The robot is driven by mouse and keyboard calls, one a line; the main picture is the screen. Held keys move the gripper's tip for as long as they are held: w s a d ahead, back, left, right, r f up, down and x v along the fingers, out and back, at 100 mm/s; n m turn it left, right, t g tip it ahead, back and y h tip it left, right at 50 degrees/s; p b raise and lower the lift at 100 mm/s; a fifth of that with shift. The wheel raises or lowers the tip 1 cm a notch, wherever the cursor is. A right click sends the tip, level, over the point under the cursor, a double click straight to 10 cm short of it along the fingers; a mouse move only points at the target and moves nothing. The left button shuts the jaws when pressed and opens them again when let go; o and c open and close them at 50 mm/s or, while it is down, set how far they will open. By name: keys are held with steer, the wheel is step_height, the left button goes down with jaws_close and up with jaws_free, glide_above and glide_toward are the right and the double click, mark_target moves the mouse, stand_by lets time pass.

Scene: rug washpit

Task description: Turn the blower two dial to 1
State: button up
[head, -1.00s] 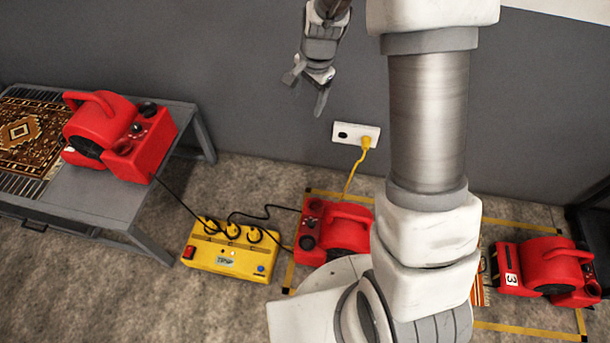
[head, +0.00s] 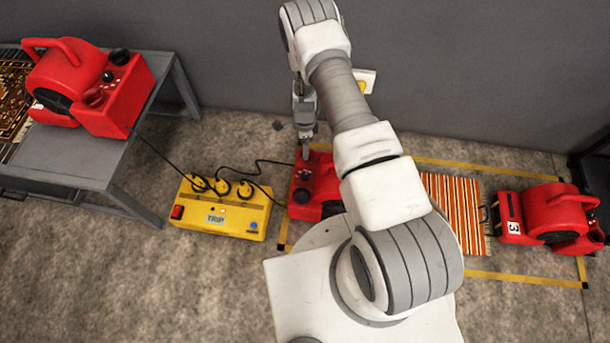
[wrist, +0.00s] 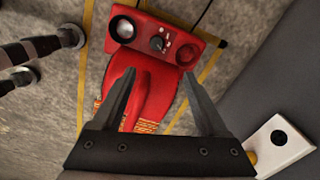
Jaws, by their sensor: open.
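A red blower (head: 323,184) stands on the floor inside the yellow tape, below my gripper, partly hidden by my arm. No number shows on it, so I cannot tell whether it is blower two. In the wrist view its red control face (wrist: 137,47) carries a small black dial (wrist: 157,43) between two larger round parts. The dial's setting is too small to read. My gripper (wrist: 160,75) is open and empty, its fingers spread over the blower, with the dial beyond the tips. In the head view my gripper (head: 305,152) is just above the blower's wall-side end.
A second red blower (head: 92,88) stands on the grey table (head: 75,155) at left. A third, marked 3 (head: 548,214), is at right beside a striped rug (head: 452,205). A yellow power box (head: 222,207) reads TRIP; black cables run from it. A wall socket (wrist: 280,147) is close by.

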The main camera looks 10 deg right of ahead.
mark_target(305, 175)
steer(key=f+b, duration=0.2)
steer(key=f, duration=0.4)
steer(key=f+b, duration=0.2)
steer(key=f, duration=0.4)
steer(key=f+b, duration=0.2)
steer(key=f, duration=0.5)
steer(key=shift+s+f+b, duration=0.1)
steer(key=shift+s+b, duration=0.25)
steer(key=shift+b, duration=0.05)
steer(key=shift+c, duration=0.2)
jaws_close()
